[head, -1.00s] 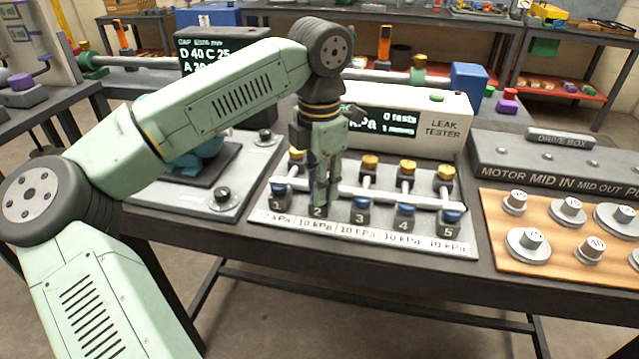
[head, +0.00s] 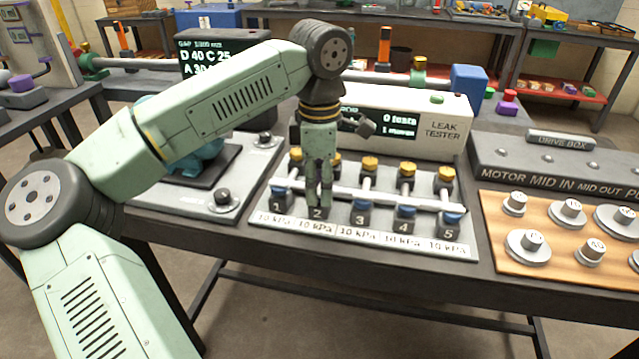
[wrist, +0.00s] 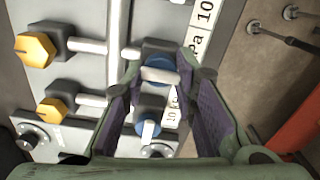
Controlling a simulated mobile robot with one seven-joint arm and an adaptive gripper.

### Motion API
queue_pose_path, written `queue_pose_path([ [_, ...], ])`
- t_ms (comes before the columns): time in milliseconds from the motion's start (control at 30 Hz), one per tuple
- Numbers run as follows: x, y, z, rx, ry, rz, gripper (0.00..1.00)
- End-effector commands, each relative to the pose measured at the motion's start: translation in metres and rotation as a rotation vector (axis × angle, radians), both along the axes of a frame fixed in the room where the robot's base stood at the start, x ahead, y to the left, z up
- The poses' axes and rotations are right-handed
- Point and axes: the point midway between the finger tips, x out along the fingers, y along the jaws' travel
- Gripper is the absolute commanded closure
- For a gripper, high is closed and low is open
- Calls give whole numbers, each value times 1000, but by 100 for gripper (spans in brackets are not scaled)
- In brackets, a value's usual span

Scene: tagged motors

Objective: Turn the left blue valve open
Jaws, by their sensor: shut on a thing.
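A row of blue-topped valves on numbered dark blocks stands on the front of the leak tester's plate. Valve 1 (head: 279,190) is leftmost in the head view. It also shows in the wrist view (wrist: 148,129), with a pale handle. My gripper (head: 318,208) points down over block 2 (head: 317,213) and hides valve 2's top in the head view. In the wrist view valve 2 (wrist: 158,62) is between the fingertips of my gripper (wrist: 162,75). The gripper is shut on its pale handle, which lies across the picture between the fingers. Valve 3 (head: 363,206) stands to the right.
Yellow knobs (head: 408,168) and a long pale pipe (head: 385,197) lie behind the valves. The leak tester box (head: 447,115) stands at the back. A plate with a dark knob (head: 222,197) is left; a wooden board with metal weights (head: 510,262) is right.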

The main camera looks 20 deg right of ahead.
Motion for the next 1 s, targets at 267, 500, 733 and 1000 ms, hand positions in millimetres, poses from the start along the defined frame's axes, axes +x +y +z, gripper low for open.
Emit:
queue_pose_path([
  [267,0,0,0,-1,-1,-8,100],
  [500,0,0,0,-1,-1,-7,68],
  [733,0,0,0,0,0,-6,54],
  [1000,0,0,1,0,0,-6,54],
])
